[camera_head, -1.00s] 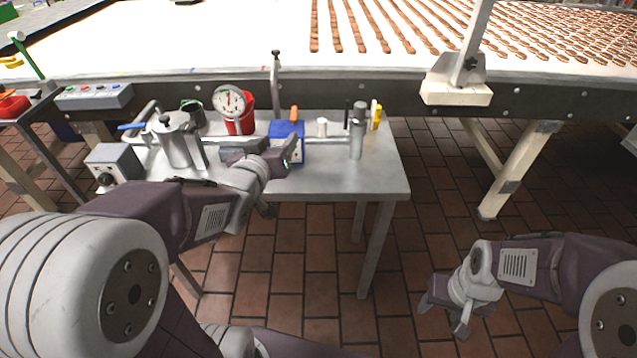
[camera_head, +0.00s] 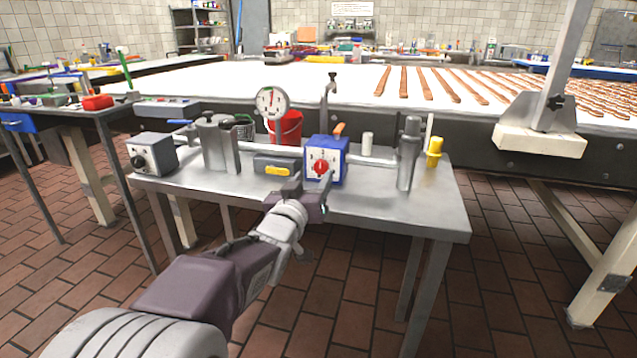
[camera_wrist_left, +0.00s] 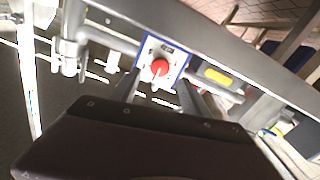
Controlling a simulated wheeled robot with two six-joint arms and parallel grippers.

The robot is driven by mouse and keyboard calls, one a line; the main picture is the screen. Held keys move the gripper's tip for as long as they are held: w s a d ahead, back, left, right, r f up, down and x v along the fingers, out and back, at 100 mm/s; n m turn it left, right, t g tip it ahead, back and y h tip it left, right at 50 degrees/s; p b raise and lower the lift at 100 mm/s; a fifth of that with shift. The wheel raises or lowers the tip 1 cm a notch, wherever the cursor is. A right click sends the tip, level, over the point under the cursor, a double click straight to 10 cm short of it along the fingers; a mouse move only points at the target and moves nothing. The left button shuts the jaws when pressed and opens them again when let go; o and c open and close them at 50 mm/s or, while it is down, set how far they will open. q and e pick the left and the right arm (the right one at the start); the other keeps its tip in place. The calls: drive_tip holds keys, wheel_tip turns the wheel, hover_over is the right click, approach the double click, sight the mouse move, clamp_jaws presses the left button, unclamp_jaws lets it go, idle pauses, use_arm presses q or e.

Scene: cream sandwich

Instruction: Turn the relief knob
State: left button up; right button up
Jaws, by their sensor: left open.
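A round red knob (camera_head: 320,168) sits on the white front face of a blue box (camera_head: 341,157) on the metal table. In the left wrist view the red knob (camera_wrist_left: 159,67) appears just beyond my fingers, roughly between them. My left gripper (camera_head: 311,188) is open and empty, just in front of and below the knob; contact is not evident. It also shows in the left wrist view (camera_wrist_left: 158,92). A grey box with a black knob (camera_head: 138,162) stands at the table's left end. No lettering tells which knob is the relief one. My right gripper is out of view.
The metal table (camera_head: 420,215) also bears a grey pot (camera_head: 217,145), a dial gauge (camera_head: 271,102), a red bucket (camera_head: 290,127), a grey block with a yellow label (camera_head: 277,168) and a grey cylinder (camera_head: 408,155). A conveyor (camera_head: 350,95) runs behind. The table's front right is clear.

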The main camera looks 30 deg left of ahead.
sight(321, 168)
use_arm(q)
drive_tip(key=b+x, duration=0.1)
drive_tip(key=x, duration=0.4)
drive_tip(key=shift+w, duration=0.15)
clamp_jaws()
drive_tip(key=shift+m, duration=0.3)
drive_tip(key=m+b, duration=0.2)
drive_tip(key=m, duration=0.1)
drive_tip(key=shift+f, duration=0.1)
drive_tip(key=shift+d+m+b, duration=0.1)
drive_tip(key=shift+m+b, duration=0.35)
drive_tip(key=shift+m, duration=0.65)
